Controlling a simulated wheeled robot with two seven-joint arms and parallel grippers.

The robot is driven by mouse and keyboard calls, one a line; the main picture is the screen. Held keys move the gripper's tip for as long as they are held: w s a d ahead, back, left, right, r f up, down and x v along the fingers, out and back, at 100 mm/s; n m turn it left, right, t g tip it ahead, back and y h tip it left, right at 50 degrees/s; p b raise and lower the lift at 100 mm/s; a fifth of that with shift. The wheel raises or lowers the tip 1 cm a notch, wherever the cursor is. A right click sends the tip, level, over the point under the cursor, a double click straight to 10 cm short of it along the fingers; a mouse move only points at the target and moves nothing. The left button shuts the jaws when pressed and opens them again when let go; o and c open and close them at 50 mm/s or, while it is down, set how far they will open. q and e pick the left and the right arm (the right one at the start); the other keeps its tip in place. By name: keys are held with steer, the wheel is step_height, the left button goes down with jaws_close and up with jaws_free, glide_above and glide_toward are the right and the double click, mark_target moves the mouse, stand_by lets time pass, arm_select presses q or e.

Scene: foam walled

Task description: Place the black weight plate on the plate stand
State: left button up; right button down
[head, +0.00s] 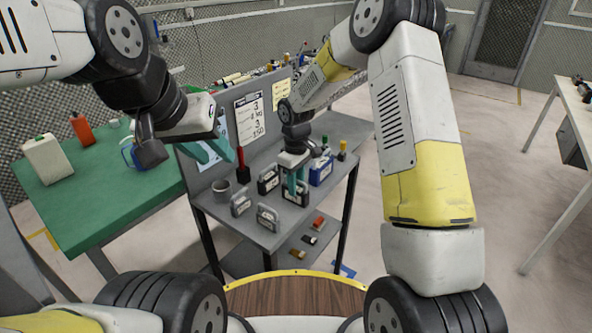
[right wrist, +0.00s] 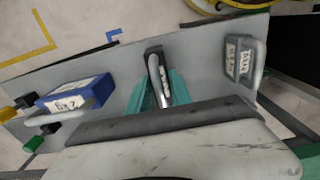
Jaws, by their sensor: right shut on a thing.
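A black handled weight (head: 296,199) with a white label stands on the grey cart top. My right gripper (head: 292,184) points down and is shut on it; in the right wrist view the black weight (right wrist: 157,68) shows between the teal fingers (right wrist: 160,92). I cannot tell whether it is clear of the cart top. Another black handled weight (head: 268,181) stands just left of it. My left gripper (head: 212,150) is open and empty, raised in front of the cart's back panel. I cannot clearly make out which thing is the plate stand.
The grey cart (head: 222,207) also bears a blue weight (head: 321,170), grey weights (head: 240,204) (head: 267,217), a cup (head: 221,190) and a red upright (head: 242,165). Small blocks lie on its lower shelf. A green table (head: 100,200) stands left.

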steer(key=c, duration=1.2)
jaws_free()
steer(key=shift+o, duration=0.2)
step_height(320, 180, up, 12)
steer(key=shift+f, duration=0.1)
steer(key=s+d+r+m+t+y, duration=0.1)
steer(key=s+d+r+m, duration=0.2)
steer(key=s+d+r, duration=0.3)
steer(key=s+d+r+m+t, duration=0.2)
steer(key=s+d+r, duration=0.1)
steer(key=s+r, duration=0.4)
steer(key=s+d+r+m+t, duration=0.1)
steer(key=s+d+m, duration=0.1)
steer(key=s, duration=0.4)
steer(key=s+d+r+m+t+y, duration=0.1)
steer(key=s+d+r+m+t, duration=0.1)
steer(key=s, duration=0.4)
steer(key=shift+s+d+r+m, duration=0.2)
steer(key=shift+s+d+m, duration=0.15)
steer(key=shift+d+m, duration=0.25)
